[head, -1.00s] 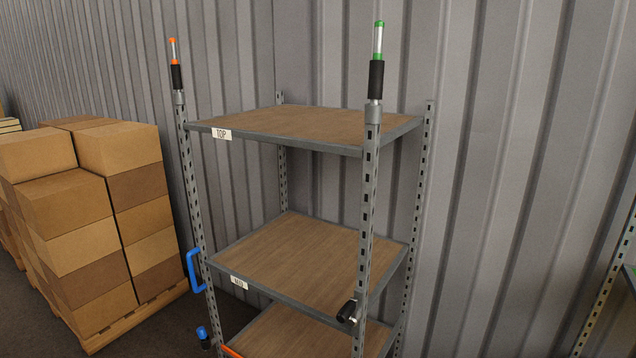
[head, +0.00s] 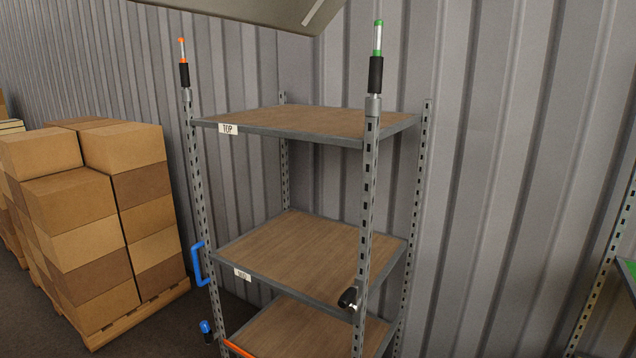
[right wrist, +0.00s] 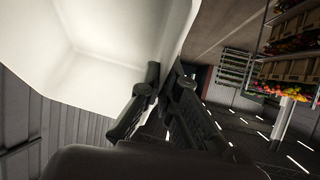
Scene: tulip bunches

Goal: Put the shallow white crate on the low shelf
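The shallow white crate (right wrist: 95,55) fills the upper left of the right wrist view, with its smooth inside showing. My right gripper (right wrist: 165,72) has its dark fingers closed on the crate's edge. In the head view a pale grey slanted panel (head: 265,10) cuts into the top edge, above the rack; it looks like part of the crate, but most of it is out of frame. The rack's lowest visible board (head: 305,335) is bare where it shows, and its front is cut off. My left gripper is out of view.
The top board (head: 300,122) and middle board (head: 310,250) are empty. Posts carry orange (head: 183,62) and green-tipped (head: 376,60) rods, a blue handle (head: 197,264) and a black knob (head: 348,299). Stacked cartons (head: 100,220) stand left; a corrugated wall (head: 510,150) is behind.

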